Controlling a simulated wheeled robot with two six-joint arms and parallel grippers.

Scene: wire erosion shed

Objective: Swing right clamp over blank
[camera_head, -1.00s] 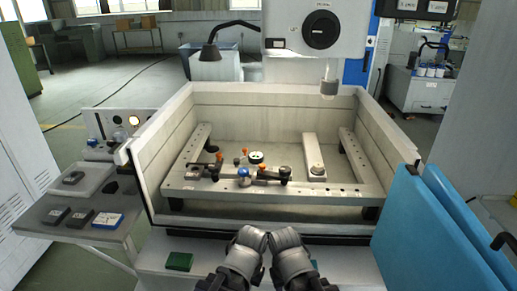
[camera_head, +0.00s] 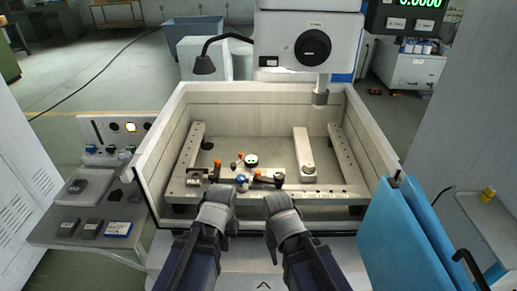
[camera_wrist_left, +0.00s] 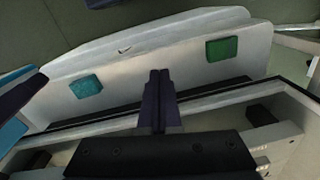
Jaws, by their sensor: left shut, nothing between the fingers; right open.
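The right clamp (camera_head: 266,178) is a dark bar with an orange knob on the front rail of the work frame, right of a blue ball-like part (camera_head: 242,184). Which way its bar points is too small to tell. A second orange-knobbed clamp (camera_head: 216,172) stands further left. I cannot make out the blank clearly among these parts. My left gripper (camera_head: 222,196) is in front of the rail, below the clamps in the picture; its shut, empty fingers show in the left wrist view (camera_wrist_left: 160,78). My right gripper (camera_head: 276,200) is open, in front of the rail near the right clamp.
The tank wall (camera_head: 160,176) surrounds the work frame. The machine head and nozzle (camera_head: 320,98) hang over its back right. A round dial (camera_head: 250,160) stands behind the clamps. Blue panels (camera_head: 405,235) stand at the right. A side shelf (camera_head: 65,220) holds small boxes.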

